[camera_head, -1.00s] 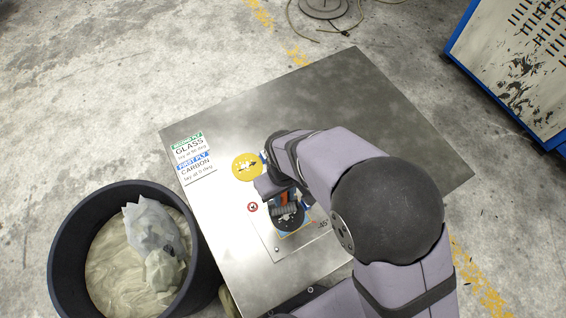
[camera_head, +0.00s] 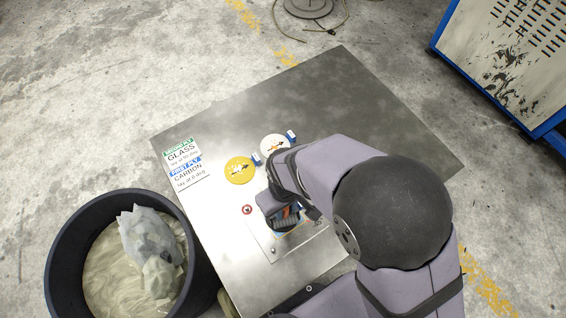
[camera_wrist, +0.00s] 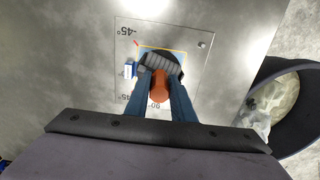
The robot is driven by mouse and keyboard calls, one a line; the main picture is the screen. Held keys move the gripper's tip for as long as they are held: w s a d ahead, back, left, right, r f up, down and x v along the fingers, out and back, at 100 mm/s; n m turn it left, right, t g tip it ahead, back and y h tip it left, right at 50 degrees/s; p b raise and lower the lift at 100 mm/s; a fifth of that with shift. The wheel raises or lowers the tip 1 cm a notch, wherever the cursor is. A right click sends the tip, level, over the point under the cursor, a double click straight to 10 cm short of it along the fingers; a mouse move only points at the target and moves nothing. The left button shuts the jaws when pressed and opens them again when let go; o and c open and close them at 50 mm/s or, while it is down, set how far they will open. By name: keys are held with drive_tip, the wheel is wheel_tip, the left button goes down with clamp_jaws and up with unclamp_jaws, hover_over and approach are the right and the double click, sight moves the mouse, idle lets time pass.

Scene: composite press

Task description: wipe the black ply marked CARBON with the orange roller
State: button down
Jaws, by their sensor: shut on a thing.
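My gripper (camera_wrist: 163,92) is shut on the orange handle of the roller (camera_wrist: 160,86). In the head view my gripper (camera_head: 280,203) and the roller (camera_head: 287,212) are low over the metal table, partly hidden by my arm. The roller's grey ribbed head lies over the black ply (camera_wrist: 168,51), seemingly touching it; I cannot tell for sure. The ply rests inside a coloured square outline on a pale plate (camera_wrist: 195,62) with angle marks. Most of the ply and any CARBON mark are hidden.
A yellow disc (camera_head: 240,170) and a white disc (camera_head: 277,147) lie behind my gripper on the table (camera_head: 330,95). A label sign (camera_head: 185,165) is at the left corner. A black bin (camera_head: 62,255) with waste stands left. The table's far right is clear.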

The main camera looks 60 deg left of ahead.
drive_tip(key=shift+r, duration=0.15)
wheel_tip(320, 180, up, 7)
drive_tip(key=p, duration=0.6)
drive_tip(key=shift+a, duration=0.1)
idle(0.3)
